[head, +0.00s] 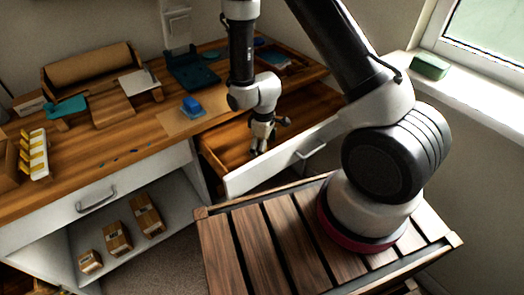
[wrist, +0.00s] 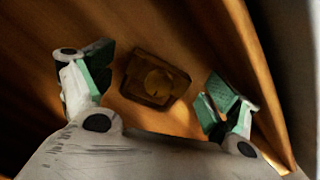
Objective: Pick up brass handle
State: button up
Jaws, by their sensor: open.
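A brown, squarish piece with a round, golden-brown middle (wrist: 156,80) lies on the wooden floor of the open drawer. It looks like the brass handle, though the dim light leaves this unsure. In the head view I cannot make it out; my gripper and the drawer front may hide it. My gripper (head: 262,148) points down into the drawer. In the wrist view my gripper (wrist: 160,92) is open, with one green-padded finger to the left of the piece and one to the right. Neither finger appears to touch it.
The drawer's white front (head: 285,163) and its side walls stand close around my gripper. On the wooden worktop (head: 100,175) are a blue block (head: 194,107), a brown roll (head: 90,69) and yellow pieces in a white rack (head: 35,154). Boxes (head: 117,237) sit on the shelf below.

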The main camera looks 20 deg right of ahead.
jog(key=shift+f, duration=0.15)
jog(key=shift+c, duration=0.5)
jog(key=c, duration=1.1)
